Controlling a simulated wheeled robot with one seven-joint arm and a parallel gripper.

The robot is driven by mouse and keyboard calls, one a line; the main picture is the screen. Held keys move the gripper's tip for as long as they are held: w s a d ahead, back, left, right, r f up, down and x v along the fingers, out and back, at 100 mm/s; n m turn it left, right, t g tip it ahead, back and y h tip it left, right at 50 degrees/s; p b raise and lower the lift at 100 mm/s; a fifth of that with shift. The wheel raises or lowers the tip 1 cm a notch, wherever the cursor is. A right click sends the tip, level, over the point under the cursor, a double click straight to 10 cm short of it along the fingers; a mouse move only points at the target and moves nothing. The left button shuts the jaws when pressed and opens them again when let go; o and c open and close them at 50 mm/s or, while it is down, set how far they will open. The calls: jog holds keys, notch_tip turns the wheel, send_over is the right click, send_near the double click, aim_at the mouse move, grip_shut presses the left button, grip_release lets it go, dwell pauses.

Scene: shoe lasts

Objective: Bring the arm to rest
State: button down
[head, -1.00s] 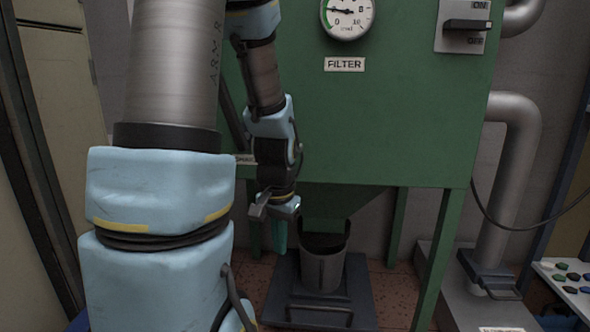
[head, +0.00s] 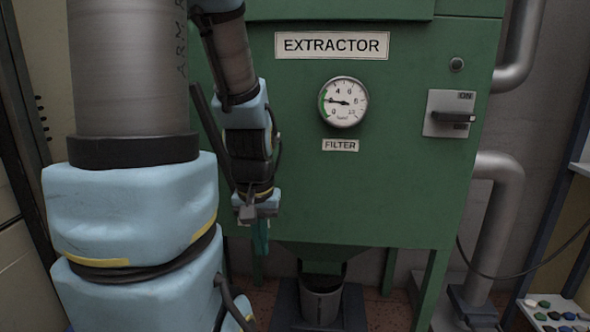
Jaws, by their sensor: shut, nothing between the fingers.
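My arm hangs folded down at the left of the head view, its light blue covers in front of the green extractor cabinet. My gripper (head: 260,236) points downward at the lower middle left, in front of the cabinet's lower part. Its teal fingers are together and I see nothing held between them. The fingertips are small and partly dark in this view.
The green extractor (head: 400,200) fills the middle, with a gauge (head: 343,101) and a switch (head: 449,114). A dark bucket (head: 320,303) stands beneath it on the floor. A grey pipe (head: 505,215) runs at right, near a tray of coloured pieces (head: 556,314).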

notch_tip(320, 180, up, 19)
jog(key=p, duration=1.7)
jog(key=shift+r, duration=0.15)
jog(key=c, duration=1.6)
grip_release()
